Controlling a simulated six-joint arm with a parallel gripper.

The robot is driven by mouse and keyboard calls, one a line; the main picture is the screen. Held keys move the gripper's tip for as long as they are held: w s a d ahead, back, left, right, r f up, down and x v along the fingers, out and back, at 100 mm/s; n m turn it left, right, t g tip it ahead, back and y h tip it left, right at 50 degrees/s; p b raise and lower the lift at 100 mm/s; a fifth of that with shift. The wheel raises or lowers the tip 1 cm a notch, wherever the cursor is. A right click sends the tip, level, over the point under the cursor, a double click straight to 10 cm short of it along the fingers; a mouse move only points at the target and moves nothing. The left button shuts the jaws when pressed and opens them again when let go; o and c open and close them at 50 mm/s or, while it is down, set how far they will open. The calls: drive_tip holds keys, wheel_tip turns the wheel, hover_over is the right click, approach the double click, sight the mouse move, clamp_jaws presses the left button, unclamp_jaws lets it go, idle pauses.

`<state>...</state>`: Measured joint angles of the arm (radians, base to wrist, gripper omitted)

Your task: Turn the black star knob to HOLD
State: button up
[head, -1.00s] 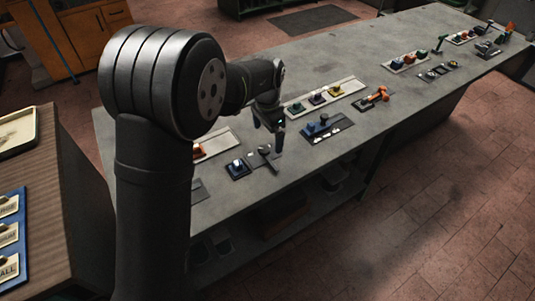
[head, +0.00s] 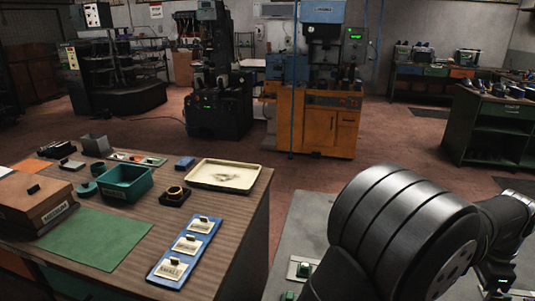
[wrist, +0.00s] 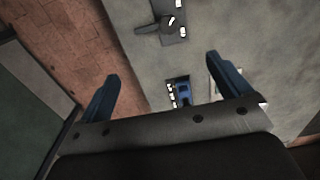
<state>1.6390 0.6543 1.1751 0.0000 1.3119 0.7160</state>
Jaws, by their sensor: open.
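My gripper (wrist: 162,68) is open and empty, its two blue fingers spread above a grey bench top (wrist: 260,55) in the wrist view. A dark control (wrist: 168,25) on a dark plate with white marks lies beyond the fingertips near the top edge. I cannot tell whether it is the black star knob, and no HOLD mark is readable. A blue control (wrist: 183,90) with a row of white labels shows between the fingers, nearer the palm. In the head view my arm covers the lower right and its gripper cannot be made out.
A wooden table (head: 228,240) at left carries a cream tray (head: 225,165), a teal bin (head: 125,172), a green mat (head: 95,238) and a blue card board (head: 160,270). An orange press (head: 335,125) and a dark machine (head: 215,100) stand behind. Red floor lies between.

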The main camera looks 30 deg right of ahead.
drive_tip(key=shift+w+d+f+n, duration=0.1)
drive_tip(key=shift+w+d+n, duration=0.5)
drive_tip(key=shift+w+d, duration=0.15)
drive_tip(key=c, duration=0.7)
wheel_tip(320, 180, down, 17)
drive_tip(key=shift+f, duration=0.2)
clamp_jaws()
